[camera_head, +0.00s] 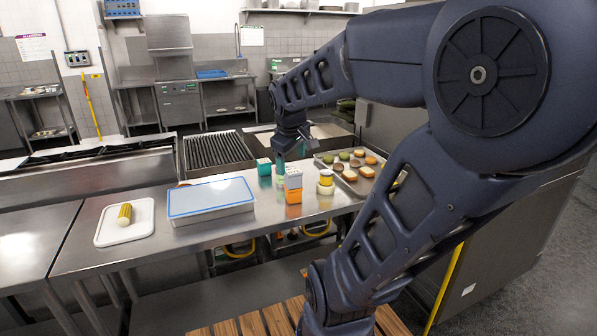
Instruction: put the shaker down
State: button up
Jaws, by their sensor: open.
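My gripper (291,146) hangs from the arm over the steel counter (248,232), pointing down at a small group of containers. Its fingers are small and partly dark in this view; they are open. A slim pale green item (280,168), possibly the shaker, stands just below the fingers. I cannot tell whether the fingers touch it. A box with a grey-white top and orange base (293,187) stands right in front of it and hides its lower part. A teal container (264,167) stands to its left.
A yellow and white container (326,183) stands to the right, beside metal trays of food (345,184). A grill (215,150) is behind. Bare counter shows along the front.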

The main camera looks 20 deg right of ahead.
jog(key=s+m+y, duration=0.1)
jog(key=s+m, duration=0.5)
jog(key=s, duration=0.1)
jog(key=shift+s+a+f+y, duration=0.25)
jog(key=shift+a+y, duration=0.15)
jog(key=shift+a, duration=0.05)
dwell(0.8)
